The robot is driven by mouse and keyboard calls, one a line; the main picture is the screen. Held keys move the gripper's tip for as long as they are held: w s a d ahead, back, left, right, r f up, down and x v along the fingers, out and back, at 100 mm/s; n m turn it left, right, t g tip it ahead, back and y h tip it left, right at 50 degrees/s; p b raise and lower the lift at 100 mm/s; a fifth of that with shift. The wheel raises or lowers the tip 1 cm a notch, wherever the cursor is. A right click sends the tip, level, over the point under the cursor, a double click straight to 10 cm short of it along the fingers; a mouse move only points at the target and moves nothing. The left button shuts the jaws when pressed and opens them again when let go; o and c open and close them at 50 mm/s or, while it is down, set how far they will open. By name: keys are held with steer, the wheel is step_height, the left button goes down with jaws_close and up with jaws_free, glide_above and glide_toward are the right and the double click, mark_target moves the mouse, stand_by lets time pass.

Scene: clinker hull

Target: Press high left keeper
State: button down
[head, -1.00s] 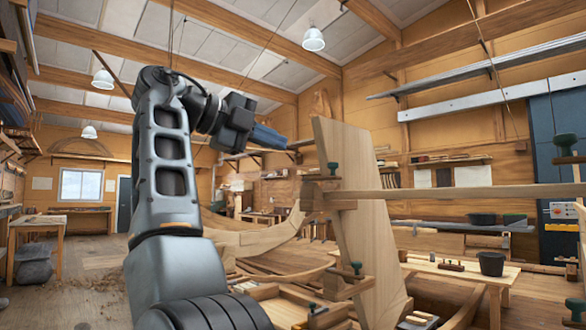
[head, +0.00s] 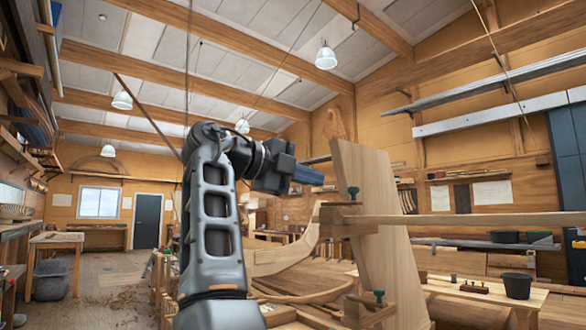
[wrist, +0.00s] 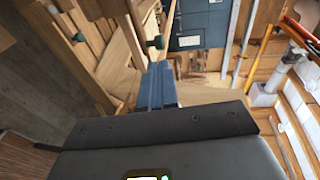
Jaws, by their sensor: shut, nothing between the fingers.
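The upper-left keeper (head: 353,192) has a dark green knob and a wooden block, at the edge of a tall upright board (head: 372,225), where a long batten (head: 470,219) crosses. My gripper (head: 318,178) has blue fingers and is shut and empty. In the head view it appears up and left of the knob, apart from it; the depth between them is unclear. In the wrist view my fingers (wrist: 157,86) point up the picture toward a green knob (wrist: 157,42). I cannot tell for sure which keeper that is.
A lower green-knobbed keeper (head: 379,296) sits at the board's lower part. Curved hull timbers (head: 285,258) lie behind my arm. A workbench (head: 470,290) with a dark bucket (head: 517,286) stands at right. Open floor (head: 105,285) shows at left.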

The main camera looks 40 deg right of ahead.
mark_target(349, 189)
steer(key=p+x, duration=0.2)
steer(key=x, duration=0.5)
steer(key=shift+d, duration=0.1)
steer(key=shift+t, duration=0.3)
